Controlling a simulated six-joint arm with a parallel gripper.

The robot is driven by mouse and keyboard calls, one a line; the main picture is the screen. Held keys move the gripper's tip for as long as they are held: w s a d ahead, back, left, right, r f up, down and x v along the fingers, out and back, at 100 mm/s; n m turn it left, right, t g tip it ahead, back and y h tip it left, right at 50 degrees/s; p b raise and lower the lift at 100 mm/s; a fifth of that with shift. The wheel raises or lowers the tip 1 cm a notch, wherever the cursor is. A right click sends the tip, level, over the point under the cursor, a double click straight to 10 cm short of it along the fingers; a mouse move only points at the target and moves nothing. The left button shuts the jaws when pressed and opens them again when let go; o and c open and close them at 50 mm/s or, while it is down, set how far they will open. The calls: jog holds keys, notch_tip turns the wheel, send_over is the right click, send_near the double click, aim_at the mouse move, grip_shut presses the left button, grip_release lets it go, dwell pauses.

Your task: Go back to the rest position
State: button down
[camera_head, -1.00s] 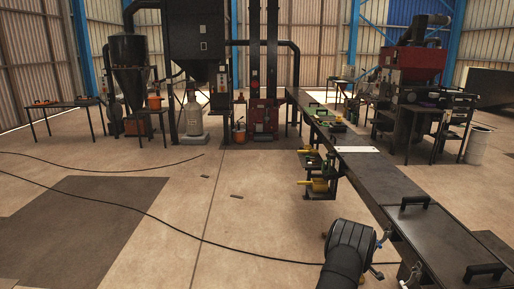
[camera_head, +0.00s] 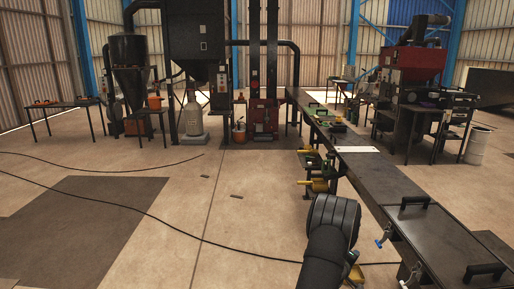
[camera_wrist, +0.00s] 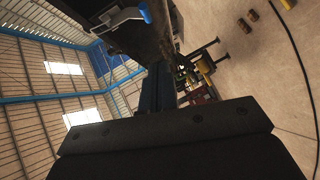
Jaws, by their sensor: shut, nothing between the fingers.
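My arm (camera_head: 333,222) shows at the bottom centre of the head view as a black ribbed round joint and a thick dark link. It stands left of the long dark table. My gripper does not show clearly in the head view. In the wrist view, my gripper (camera_wrist: 158,88) is a wide dark body with two dark fingers side by side. The fingers are shut and hold nothing. They point past the table's underside toward the hall, apart from any object.
The long dark table (camera_head: 395,185) with black handles runs along the right. A blue-tipped lever (camera_head: 385,236) sits at its near left edge; it also shows in the wrist view (camera_wrist: 146,15). Yellow parts (camera_head: 317,186) stick out farther along. Open floor lies left; a black cable (camera_head: 150,215) crosses it.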

jog(key=s+d+r+x, duration=0.1)
jog(key=s+d+x, duration=0.1)
jog(key=x, duration=1)
notch_tip(320, 180, up, 8)
jog(key=a+m+g+y, duration=0.1)
jog(key=m+g+y, duration=0.1)
jog(key=m+y, duration=0.3)
jog(key=shift+a+r+y, duration=0.15)
jog(key=shift+a+y, duration=0.2)
jog(key=shift+y, duration=1.25)
jog(key=shift+w, duration=0.15)
